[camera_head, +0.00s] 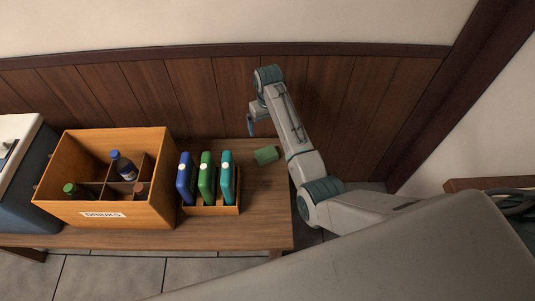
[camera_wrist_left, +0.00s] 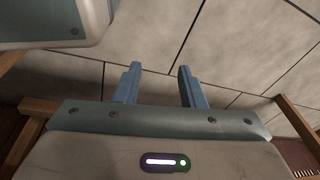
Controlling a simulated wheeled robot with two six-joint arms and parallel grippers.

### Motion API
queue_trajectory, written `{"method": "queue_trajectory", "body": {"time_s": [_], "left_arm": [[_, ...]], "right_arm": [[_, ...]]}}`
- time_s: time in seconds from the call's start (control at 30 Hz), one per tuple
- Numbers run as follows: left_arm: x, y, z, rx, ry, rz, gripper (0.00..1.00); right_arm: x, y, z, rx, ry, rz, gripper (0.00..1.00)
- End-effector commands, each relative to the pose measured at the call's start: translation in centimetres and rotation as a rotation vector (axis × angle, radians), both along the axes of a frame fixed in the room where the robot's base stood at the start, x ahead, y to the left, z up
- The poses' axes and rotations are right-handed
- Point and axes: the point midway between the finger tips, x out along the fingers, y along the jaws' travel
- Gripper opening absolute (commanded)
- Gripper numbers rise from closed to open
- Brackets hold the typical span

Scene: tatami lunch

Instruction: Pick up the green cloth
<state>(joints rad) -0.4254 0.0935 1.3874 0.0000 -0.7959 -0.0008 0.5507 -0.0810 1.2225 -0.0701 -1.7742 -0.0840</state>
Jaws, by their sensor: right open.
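The green cloth (camera_head: 265,155), a small folded block, lies on the wooden table (camera_head: 262,205) near its right end. My right gripper (camera_head: 251,126) is above and slightly left of the cloth in the head view, pointing down, with a visible gap to the cloth in the picture. It is open and holds nothing that I can see. My left gripper (camera_wrist_left: 159,70) shows only in the left wrist view. Its two blue fingers are apart with nothing between them, over a grey tiled floor.
A rack (camera_head: 212,210) with blue, green and teal upright items stands left of the cloth. Left of it is a wooden drinks crate (camera_head: 150,210) with bottles, then a grey box with a white lid (camera_head: 15,130). The wood-panelled wall (camera_head: 335,110) is close behind.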

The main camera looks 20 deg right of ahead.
Motion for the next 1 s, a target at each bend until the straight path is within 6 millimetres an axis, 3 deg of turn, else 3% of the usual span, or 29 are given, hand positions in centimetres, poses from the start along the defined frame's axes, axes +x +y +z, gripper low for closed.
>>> {"method": "queue_trajectory", "body": {"time_s": [0.27,0.47,0.6,0.7,0.8,1.0], "left_arm": [[3.3,-0.6,4.6,0.001,-0.038,-0.008,0.36],[5.5,-1.4,11.5,0.004,-0.08,-0.019,0.36],[5.5,-2.1,17.3,0.005,-0.106,-0.027,0.36],[5.0,-2.4,20.6,0.006,-0.121,-0.032,0.36],[4.5,-2.6,22.8,0.006,-0.13,-0.034,0.36],[4.0,-2.8,24.8,0.007,-0.139,-0.037,0.36]], "right_arm": [[0.0,0.0,-2.3,0.0,0.0,0.0,1.0],[0.0,0.0,-5.0,0.0,0.0,0.0,1.0],[0.0,0.0,-6.6,0.0,0.0,0.0,1.0],[0.0,0.0,-7.4,0.0,0.0,0.0,1.0],[0.0,0.0,-7.8,0.0,0.0,0.0,1.0],[0.0,0.0,-9.2,0.0,0.003,0.0,1.0]]}}
